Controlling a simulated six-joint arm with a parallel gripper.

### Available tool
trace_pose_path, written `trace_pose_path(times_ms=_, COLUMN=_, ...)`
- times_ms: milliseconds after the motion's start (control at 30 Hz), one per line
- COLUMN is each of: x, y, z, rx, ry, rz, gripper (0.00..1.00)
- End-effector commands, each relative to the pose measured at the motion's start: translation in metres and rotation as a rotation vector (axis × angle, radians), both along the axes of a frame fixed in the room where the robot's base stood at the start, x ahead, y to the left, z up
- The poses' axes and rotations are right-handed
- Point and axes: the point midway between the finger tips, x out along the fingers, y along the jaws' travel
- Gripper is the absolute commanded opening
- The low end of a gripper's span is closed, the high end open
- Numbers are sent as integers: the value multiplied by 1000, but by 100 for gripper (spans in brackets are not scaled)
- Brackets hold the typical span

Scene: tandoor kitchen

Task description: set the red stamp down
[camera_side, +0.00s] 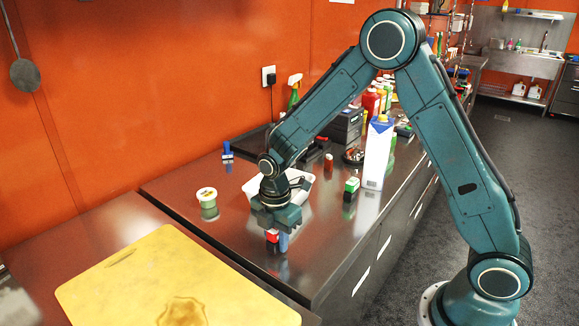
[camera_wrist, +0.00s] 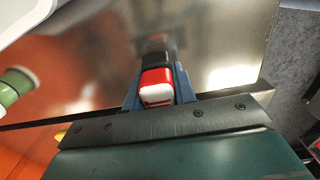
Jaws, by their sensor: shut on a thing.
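The red stamp (camera_side: 272,236) is in my gripper (camera_side: 277,240) in the side view, low over the dark metal counter. In the wrist view the stamp (camera_wrist: 157,88) shows a red body with a white end and a black part beyond it. The blue fingers of my gripper (camera_wrist: 158,92) stand on both sides of it, shut on it. The stamp's underside is hidden, so I cannot tell whether it touches the counter.
A white tray (camera_side: 307,186) lies just behind my gripper. A green-and-white tub (camera_side: 207,197) stands to the left, and a green-topped stamp (camera_side: 351,186) and white carton (camera_side: 377,155) to the right. A yellow board (camera_side: 140,275) lies front left. The counter near the front edge is clear.

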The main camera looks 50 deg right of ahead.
Motion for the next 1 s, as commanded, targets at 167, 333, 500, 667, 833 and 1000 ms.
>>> trace_pose_path(times_ms=167, x=0, y=0, z=-8, rx=0, ry=0, rz=0, gripper=4)
trace_pose_path(times_ms=333, x=0, y=0, z=-8, rx=0, ry=-1, rz=0, gripper=4)
trace_pose_path(times_ms=500, x=0, y=0, z=-10, rx=0, ry=-1, rz=0, gripper=4)
trace_pose_path(times_ms=667, x=0, y=0, z=-11, rx=0, ry=-1, rz=0, gripper=46)
trace_pose_path(times_ms=833, x=0, y=0, z=-11, rx=0, ry=-1, rz=0, gripper=49)
trace_pose_path(times_ms=1000, x=0, y=0, z=-10, rx=0, ry=-1, rz=0, gripper=49)
